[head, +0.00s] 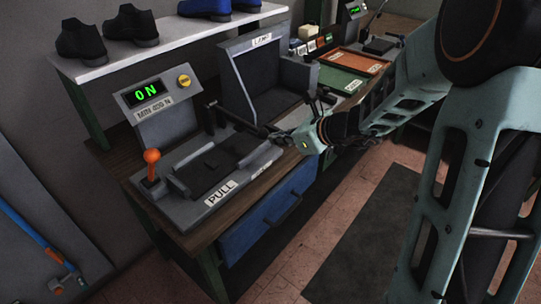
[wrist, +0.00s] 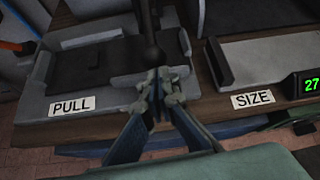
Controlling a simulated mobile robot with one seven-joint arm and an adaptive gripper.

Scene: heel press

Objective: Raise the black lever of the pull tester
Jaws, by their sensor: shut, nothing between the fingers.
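The pull tester (head: 180,190) stands at the left end of the bench, with a PULL label and a display reading 0 N. Its black lever (head: 240,122) sticks out low toward my gripper from a pivot at the back right of the tester. In the wrist view the lever (wrist: 151,32) runs down from the top edge and ends in a dark knob just beyond my fingertips. My gripper (head: 284,138) is shut and empty at the lever's free end. The fingers also show in the wrist view (wrist: 157,98). Whether they touch the knob is unclear.
A grey box-shaped station (head: 262,80) is right behind the lever. A SIZE plate (wrist: 265,65) lies to the right in the wrist view. Shoes (head: 130,25) sit on a raised shelf. Open floor lies in front.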

